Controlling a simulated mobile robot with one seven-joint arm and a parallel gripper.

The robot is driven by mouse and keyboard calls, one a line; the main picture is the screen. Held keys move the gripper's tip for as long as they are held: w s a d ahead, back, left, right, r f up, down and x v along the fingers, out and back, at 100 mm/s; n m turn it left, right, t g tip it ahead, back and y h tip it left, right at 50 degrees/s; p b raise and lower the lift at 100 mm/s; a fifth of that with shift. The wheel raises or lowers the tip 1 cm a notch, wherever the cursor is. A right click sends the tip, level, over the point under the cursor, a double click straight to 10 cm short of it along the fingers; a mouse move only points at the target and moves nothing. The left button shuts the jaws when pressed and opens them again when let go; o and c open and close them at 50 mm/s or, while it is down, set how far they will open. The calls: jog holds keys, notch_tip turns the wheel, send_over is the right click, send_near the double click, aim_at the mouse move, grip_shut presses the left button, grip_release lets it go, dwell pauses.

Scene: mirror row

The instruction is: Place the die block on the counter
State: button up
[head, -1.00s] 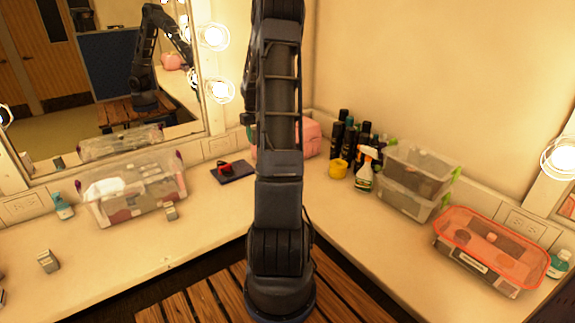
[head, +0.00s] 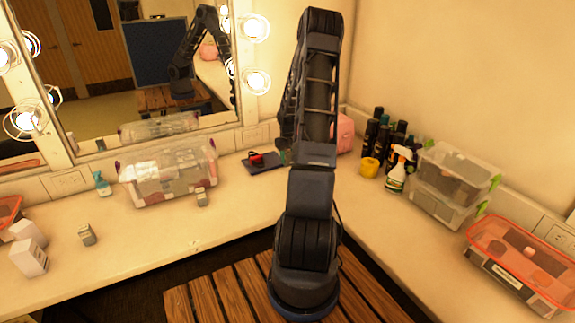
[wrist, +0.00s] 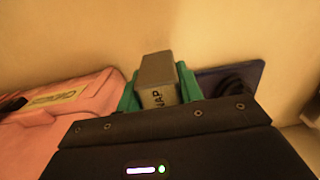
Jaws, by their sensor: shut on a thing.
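The die block (wrist: 157,80) is a grey block with dark letters on its near face, seen in the wrist view. My gripper (wrist: 158,88) has its green fingers shut on both sides of it. In the head view my arm hides most of the gripper and the held block. The cream counter (head: 150,238) runs along the left and right walls and meets in the corner behind my arm. In the wrist view the block is between a pink case and a dark blue flat item; its height above the counter is unclear.
A pink case (wrist: 60,110) and dark blue pad (head: 262,163) are near the gripper. A clear bin (head: 168,178), small grey blocks (head: 87,235) and white boxes (head: 28,258) stand left. Bottles, clear boxes (head: 450,185) and an orange-lidded box (head: 515,260) stand right. The front-left counter has bare room.

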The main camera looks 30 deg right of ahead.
jog(key=shift+f, duration=1.95)
jog(key=shift+f, duration=0.1)
jog(key=o, duration=1.1)
